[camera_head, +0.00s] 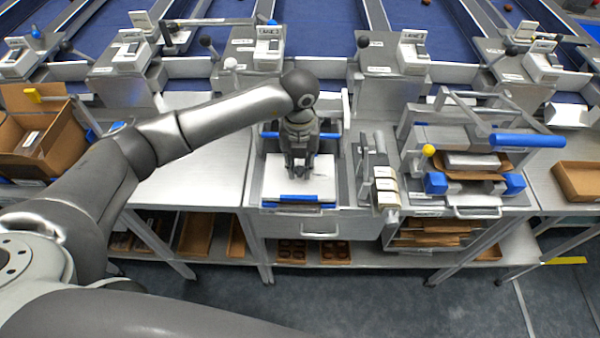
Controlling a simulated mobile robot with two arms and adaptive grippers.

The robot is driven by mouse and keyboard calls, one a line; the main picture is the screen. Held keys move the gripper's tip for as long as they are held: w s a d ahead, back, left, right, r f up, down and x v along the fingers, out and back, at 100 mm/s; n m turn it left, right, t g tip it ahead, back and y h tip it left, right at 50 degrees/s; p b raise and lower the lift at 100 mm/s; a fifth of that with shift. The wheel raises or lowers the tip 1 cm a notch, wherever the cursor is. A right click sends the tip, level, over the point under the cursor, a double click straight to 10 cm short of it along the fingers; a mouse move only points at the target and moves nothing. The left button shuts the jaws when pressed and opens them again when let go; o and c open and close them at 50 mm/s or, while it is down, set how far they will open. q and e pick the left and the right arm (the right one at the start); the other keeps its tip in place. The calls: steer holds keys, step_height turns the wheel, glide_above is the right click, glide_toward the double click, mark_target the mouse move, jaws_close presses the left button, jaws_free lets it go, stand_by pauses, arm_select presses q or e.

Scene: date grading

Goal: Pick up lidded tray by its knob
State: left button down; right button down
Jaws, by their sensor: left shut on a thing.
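The lidded tray (270,185) shows as a pale, flat-lidded box in the open-topped station at the middle of the bench, with blue pieces at its front edge. My left gripper (299,172) points straight down over the middle of the lid. Its fingers are shut on the knob, which they hide from view. I cannot tell whether the tray is clear of the surface under it. My right gripper is not in the view.
A cardboard box (38,135) stands at the far left. A press-like machine with a blue handle (527,140) is at the right. A narrow holder (386,185) stands just right of the tray station. Bare metal bench (195,180) lies to its left.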

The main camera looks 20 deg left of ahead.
arm_select(q)
steer(key=shift+r, duration=0.1)
stand_by(0.3)
steer(key=shift+r+p, duration=1.15)
steer(key=shift+r, duration=0.8)
